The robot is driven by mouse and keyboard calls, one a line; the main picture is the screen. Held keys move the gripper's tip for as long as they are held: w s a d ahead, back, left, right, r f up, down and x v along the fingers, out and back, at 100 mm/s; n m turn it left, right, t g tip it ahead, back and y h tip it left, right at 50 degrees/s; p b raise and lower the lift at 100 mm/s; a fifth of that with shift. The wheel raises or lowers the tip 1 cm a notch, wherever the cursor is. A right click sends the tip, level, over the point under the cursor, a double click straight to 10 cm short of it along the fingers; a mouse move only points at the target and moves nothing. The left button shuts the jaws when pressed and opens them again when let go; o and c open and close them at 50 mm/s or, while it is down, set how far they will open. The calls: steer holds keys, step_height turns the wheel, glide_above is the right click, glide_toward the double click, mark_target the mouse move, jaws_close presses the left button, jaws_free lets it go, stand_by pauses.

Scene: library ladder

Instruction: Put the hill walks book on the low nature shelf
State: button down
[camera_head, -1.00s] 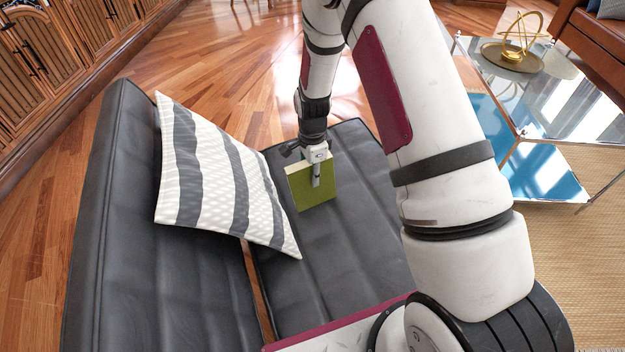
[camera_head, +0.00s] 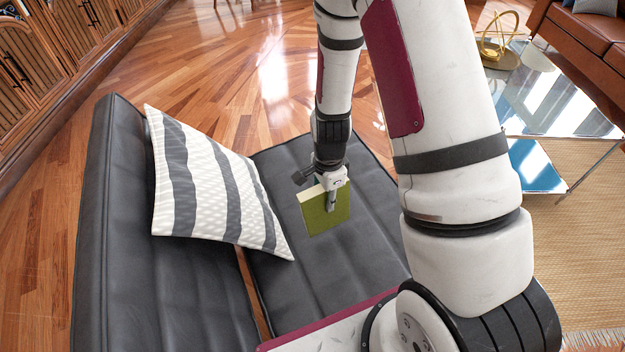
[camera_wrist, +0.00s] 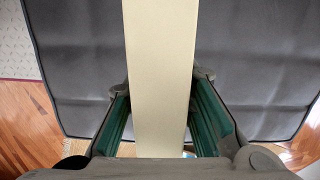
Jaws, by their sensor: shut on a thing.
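A green book (camera_head: 322,212) with cream page edges is held upright by my gripper (camera_head: 332,197) above the dark seat of the sofa. I cannot read a title on it. In the wrist view the book's pale edge (camera_wrist: 160,70) runs between the two green-padded fingers of my gripper (camera_wrist: 160,125), which is shut on it. Whether the book's lower edge touches the seat is hard to tell. I cannot make out a low nature shelf in these views.
The dark sofa (camera_head: 300,290) carries a striped cushion (camera_head: 215,185) left of the book. Wooden cabinets (camera_head: 40,60) stand at the upper left. A glass-topped table (camera_head: 560,110) with a gold ornament (camera_head: 500,40) is at the right. Wooden floor (camera_head: 220,80) is open behind the sofa.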

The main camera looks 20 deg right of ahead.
steer(key=r+n, duration=0.3)
steer(key=a+r+n, duration=0.1)
steer(key=r+n, duration=0.2)
steer(key=r, duration=0.1)
steer(key=r+n, duration=0.2)
steer(key=r, duration=0.2)
steer(key=shift+w+a+n, duration=0.15)
steer(key=shift+a+n, duration=0.25)
step_height(320, 180, up, 21)
steer(key=s+n+p, duration=0.2)
steer(key=n+p, duration=0.6)
steer(key=p, duration=1.3)
steer(key=shift+s+a, duration=0.2)
steer(key=shift+a, duration=0.25)
steer(key=shift+f, duration=0.2)
